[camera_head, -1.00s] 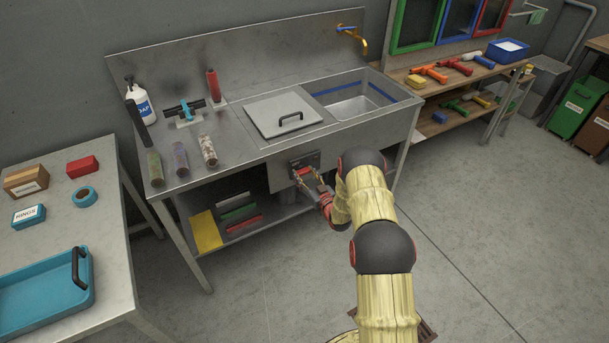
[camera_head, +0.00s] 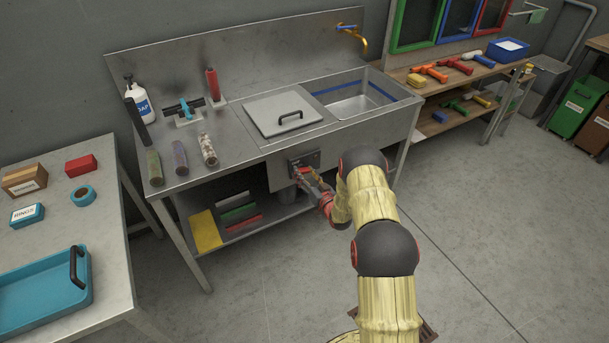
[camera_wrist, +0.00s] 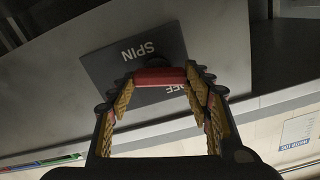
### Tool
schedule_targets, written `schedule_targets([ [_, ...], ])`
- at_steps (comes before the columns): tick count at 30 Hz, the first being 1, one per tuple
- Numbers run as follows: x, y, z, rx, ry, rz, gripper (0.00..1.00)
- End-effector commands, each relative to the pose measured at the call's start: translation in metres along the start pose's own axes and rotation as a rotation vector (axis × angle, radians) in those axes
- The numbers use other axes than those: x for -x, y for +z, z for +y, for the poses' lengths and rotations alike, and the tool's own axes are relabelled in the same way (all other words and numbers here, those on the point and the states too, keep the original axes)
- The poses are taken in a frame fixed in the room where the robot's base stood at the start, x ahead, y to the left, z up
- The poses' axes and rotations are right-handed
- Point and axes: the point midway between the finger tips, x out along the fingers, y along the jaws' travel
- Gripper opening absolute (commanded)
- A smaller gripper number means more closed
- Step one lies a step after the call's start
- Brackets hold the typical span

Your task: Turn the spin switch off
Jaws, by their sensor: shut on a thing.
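The spin switch is a red bar (camera_wrist: 160,77) on a dark plate (camera_wrist: 110,62) marked SPIN, which appears upside down in the wrist view. In the head view the plate (camera_head: 312,158) sits on the front of the steel sink unit (camera_head: 345,142). My gripper (camera_head: 300,173) is at this plate. In the wrist view my gripper (camera_wrist: 161,82) is shut on the red bar, one finger at each end.
A grey lid (camera_head: 283,115) with a black handle lies on the counter above, left of the basin (camera_head: 352,108). A lower shelf (camera_head: 262,225) holds coloured pieces. A table (camera_head: 115,225) with a blue tray (camera_head: 45,295) stands left.

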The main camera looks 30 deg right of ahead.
Motion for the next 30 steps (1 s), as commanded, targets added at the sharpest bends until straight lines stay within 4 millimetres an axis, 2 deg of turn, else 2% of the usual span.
schedule_targets([
  [30, -0.0006, -0.0016, 0.0057, -0.957, 0.0, 0.003, 0.24],
])
